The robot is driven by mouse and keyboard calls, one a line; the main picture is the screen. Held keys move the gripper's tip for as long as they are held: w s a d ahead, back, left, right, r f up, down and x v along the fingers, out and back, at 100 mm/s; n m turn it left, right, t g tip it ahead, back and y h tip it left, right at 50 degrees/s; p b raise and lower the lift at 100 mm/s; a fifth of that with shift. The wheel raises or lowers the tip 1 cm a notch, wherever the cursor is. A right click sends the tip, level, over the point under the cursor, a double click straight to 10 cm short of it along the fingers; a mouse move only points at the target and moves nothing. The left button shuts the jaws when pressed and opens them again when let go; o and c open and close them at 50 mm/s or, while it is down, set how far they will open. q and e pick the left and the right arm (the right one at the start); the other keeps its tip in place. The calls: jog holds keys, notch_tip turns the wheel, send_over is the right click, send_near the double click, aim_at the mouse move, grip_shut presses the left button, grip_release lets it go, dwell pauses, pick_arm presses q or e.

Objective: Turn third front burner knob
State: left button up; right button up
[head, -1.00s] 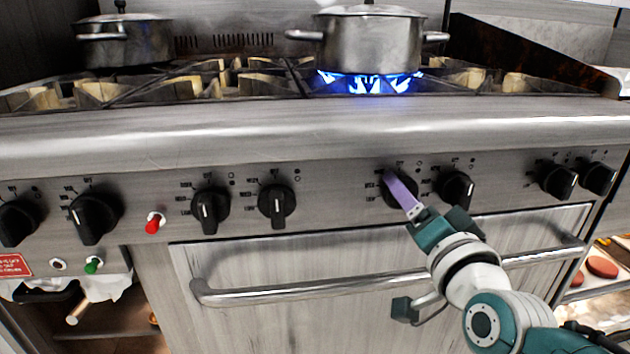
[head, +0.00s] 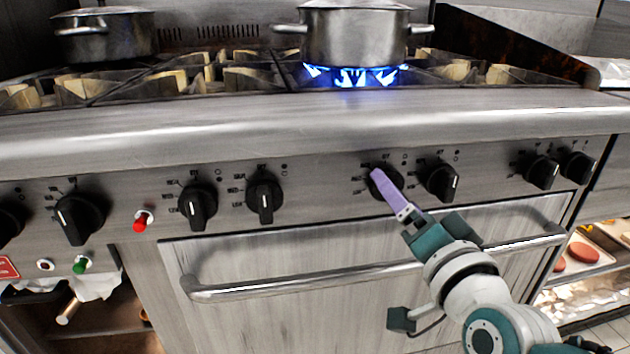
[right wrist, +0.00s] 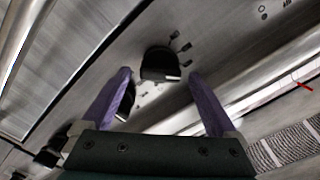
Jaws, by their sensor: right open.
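A row of black burner knobs runs along the stove's front panel. My right gripper (head: 390,190) reaches up from the lower right to one knob (head: 376,190), right of the panel's middle. One purple finger covers part of that knob in the head view. In the right wrist view a black knob (right wrist: 160,63) with a white mark lies between the two spread fingertips of my gripper (right wrist: 160,75). The fingers are apart, and I cannot tell whether either touches the knob. My left gripper is out of view.
A neighbouring knob (head: 441,183) sits close to the right. The oven door handle (head: 300,290) runs below the panel. A pot (head: 355,38) stands over a lit blue flame (head: 352,77); another pot (head: 105,35) stands at the back left.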

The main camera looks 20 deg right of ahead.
jog(key=p+v, duration=0.1)
jog(key=v, duration=0.6)
jog(key=shift+s, duration=0.2)
